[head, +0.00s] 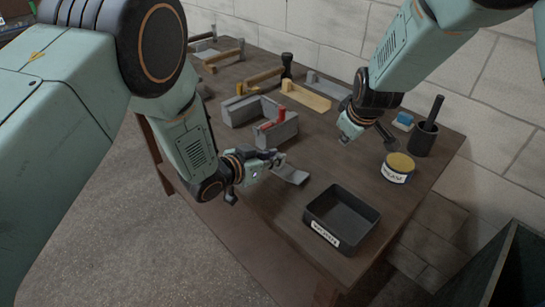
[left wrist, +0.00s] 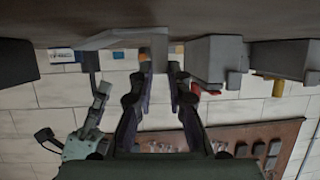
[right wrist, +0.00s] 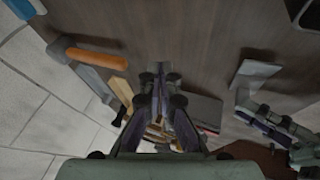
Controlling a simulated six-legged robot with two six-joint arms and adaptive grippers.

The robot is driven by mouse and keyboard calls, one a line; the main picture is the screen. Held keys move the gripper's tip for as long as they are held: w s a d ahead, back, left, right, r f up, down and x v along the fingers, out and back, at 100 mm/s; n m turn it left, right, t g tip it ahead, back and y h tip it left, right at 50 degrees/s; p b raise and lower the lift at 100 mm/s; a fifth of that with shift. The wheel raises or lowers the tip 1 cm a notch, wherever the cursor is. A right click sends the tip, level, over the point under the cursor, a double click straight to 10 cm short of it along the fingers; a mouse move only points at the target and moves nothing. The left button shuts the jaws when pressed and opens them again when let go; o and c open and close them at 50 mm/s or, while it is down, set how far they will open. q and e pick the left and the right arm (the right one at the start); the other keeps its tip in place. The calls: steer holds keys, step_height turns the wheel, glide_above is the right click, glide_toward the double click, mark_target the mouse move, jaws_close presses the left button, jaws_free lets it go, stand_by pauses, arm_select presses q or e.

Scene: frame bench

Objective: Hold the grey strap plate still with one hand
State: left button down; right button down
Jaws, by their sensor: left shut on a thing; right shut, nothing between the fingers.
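The grey strap plate (head: 294,176) is a thin, bent piece at the near edge of the bench. My left gripper (head: 274,162) is shut on its near end. In the left wrist view the plate (left wrist: 158,42) sits between the fingertips (left wrist: 160,70), and its flat part extends to the left. The right wrist view shows the plate (right wrist: 259,68) beside my left gripper (right wrist: 250,112). My right gripper (head: 346,132) is shut and empty above the bench, to the right of the plate; its fingertips (right wrist: 160,76) meet in the right wrist view.
A labelled black tray (head: 316,232) stands at the bench's near right. A yellow-topped tin (head: 398,165) and black cup (head: 421,142) are farther right. Grey blocks (head: 240,112) with a red piece stand behind the plate. Bare wood lies between the plate and tray.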

mark_target(302, 179)
arm_select(q)
steer(key=shift+f, duration=0.1)
arm_select(e)
steer(key=s+a+r+n+g+y, duration=0.2)
steer(key=s+a+n+g+y, duration=0.3)
steer(key=a, duration=0.5)
steer(key=shift+n+h, duration=0.3)
steer(key=shift+n, duration=0.5)
steer(key=shift+s+f, duration=0.15)
steer(key=shift+f, duration=1.45)
steer(key=shift+s+f, duration=0.15)
steer(key=shift+f, duration=1.45)
steer(key=shift+f, duration=0.75)
arm_select(q)
steer(key=shift+s, duration=0.2)
arm_select(e)
steer(key=shift+s+f, duration=0.3)
steer(key=shift+f, duration=0.65)
